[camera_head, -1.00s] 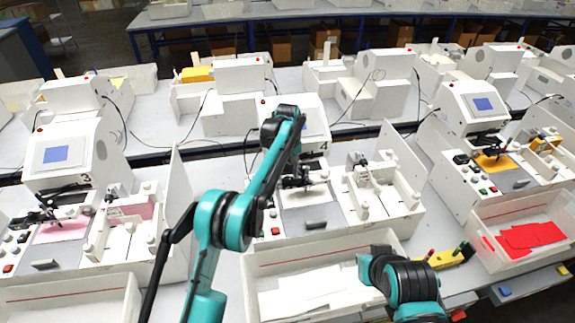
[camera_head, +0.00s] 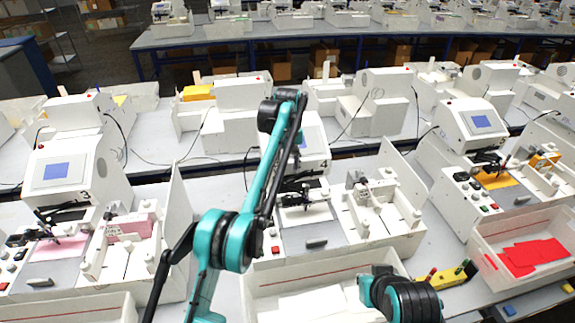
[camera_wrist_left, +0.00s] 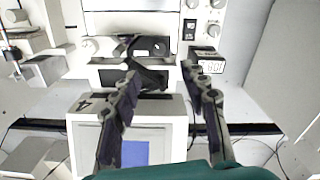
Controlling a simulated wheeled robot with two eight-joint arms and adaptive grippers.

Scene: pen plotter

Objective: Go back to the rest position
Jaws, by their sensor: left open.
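My left arm (camera_head: 262,170) reaches up from the bottom in the head view, with its wrist in front of the screen housing of plotter 4 (camera_head: 312,130). In the left wrist view my left gripper (camera_wrist_left: 163,60) is open, and its two dark fingers are apart with nothing between them. Beyond the fingers is plotter 4, seen inverted, with its blue screen (camera_wrist_left: 132,152) low in the picture and its knobs at the top. The fingers cannot be clearly made out in the head view.
Plotter 3 (camera_head: 62,165) stands to the left, and another plotter (camera_head: 475,122) to the right. An open white tray (camera_head: 345,268) lies in front of plotter 4. Another tray (camera_head: 490,262) holds red sheets (camera_head: 535,254). A yellow pen holder (camera_head: 450,275) stands between the trays.

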